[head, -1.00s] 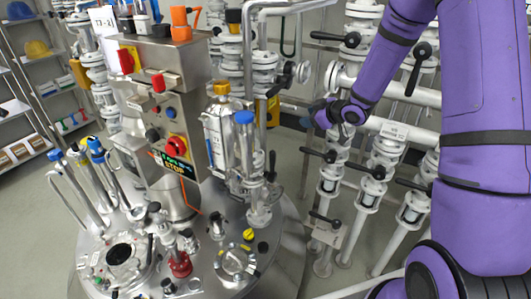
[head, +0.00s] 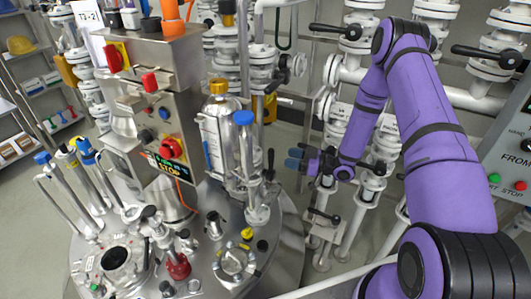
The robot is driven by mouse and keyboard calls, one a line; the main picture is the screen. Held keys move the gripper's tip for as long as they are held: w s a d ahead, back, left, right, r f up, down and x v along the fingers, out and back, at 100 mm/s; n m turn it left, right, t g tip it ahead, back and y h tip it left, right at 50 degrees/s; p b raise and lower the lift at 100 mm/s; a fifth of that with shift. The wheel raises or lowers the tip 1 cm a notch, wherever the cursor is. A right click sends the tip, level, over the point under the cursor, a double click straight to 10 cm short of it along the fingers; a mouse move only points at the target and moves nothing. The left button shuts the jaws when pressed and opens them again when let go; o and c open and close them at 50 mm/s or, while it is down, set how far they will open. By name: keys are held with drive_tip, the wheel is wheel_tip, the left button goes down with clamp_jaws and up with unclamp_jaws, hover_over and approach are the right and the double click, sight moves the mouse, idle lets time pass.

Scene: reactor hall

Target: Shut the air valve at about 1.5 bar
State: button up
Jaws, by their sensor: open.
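Several valves with black levers are in view; no label tells which is the air valve. One black lever (head: 323,216) is on a low valve below my gripper, apart from it. Another black lever (head: 336,31) is higher up on the pipes. My gripper and forearm hide part of the valve row behind them. I cannot make out a readable pressure gauge.
The steel reactor lid (head: 205,262) with fittings fills the lower left. A control box (head: 165,110) with a red stop knob stands on it. A grey panel (head: 510,150) with green and red buttons is at the right edge. Shelves (head: 30,95) stand far left.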

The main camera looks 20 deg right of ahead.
sight(269, 164)
drive_tip(key=x, duration=0.9)
drive_tip(key=shift+w+a, duration=0.2)
drive_tip(key=shift+a, duration=0.1)
clamp_jaws()
